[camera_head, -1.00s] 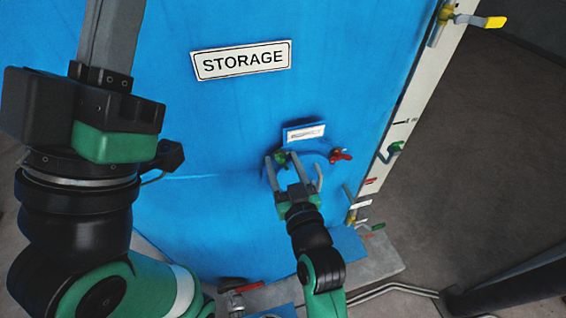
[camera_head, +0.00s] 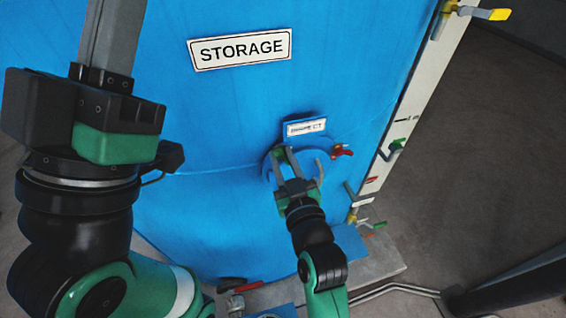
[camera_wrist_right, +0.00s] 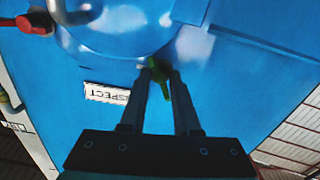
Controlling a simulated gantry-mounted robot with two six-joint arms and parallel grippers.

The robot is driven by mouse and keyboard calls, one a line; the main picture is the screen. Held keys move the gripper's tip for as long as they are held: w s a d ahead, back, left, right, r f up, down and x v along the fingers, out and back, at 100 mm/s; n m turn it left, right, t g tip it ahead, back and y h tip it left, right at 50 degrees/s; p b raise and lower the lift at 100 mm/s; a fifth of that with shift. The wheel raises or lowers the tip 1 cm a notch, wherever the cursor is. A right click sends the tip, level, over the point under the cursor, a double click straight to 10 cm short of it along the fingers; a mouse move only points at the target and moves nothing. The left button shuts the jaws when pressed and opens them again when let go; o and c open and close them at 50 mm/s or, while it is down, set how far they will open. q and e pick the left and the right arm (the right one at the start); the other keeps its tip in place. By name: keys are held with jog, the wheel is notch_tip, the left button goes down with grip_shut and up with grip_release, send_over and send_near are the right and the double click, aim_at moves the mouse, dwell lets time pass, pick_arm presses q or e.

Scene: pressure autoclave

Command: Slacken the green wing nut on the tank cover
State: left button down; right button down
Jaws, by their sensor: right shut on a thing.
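The green wing nut (camera_wrist_right: 164,88) sits at the rim of the round blue tank cover (camera_wrist_right: 100,35), beside the INSPECT label. My right gripper (camera_wrist_right: 160,73) is shut on the nut, with the two fingertips on either side of it and part of a green wing showing between them. In the head view the right gripper (camera_head: 283,155) reaches up to the cover's upper left edge, just below the label, and its fingers mostly hide the nut.
A red wing nut (camera_head: 341,150) is on the cover's right side; it also shows in the wrist view (camera_wrist_right: 28,24). The INSPECT label (camera_head: 305,127) is just above the cover. Valves with green (camera_head: 397,144) and yellow (camera_head: 498,14) handles line the tank's right edge. Open floor lies beyond.

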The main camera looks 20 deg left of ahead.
jog(key=c, duration=0.7)
grip_release()
jog(key=shift+o, duration=0.2)
jog(key=v, duration=1.1)
jog(key=shift+s+d+b, duration=0.2)
jog(key=shift+s+b, duration=0.05)
jog(key=shift+b, duration=0.1)
jog(key=shift+r, duration=0.1)
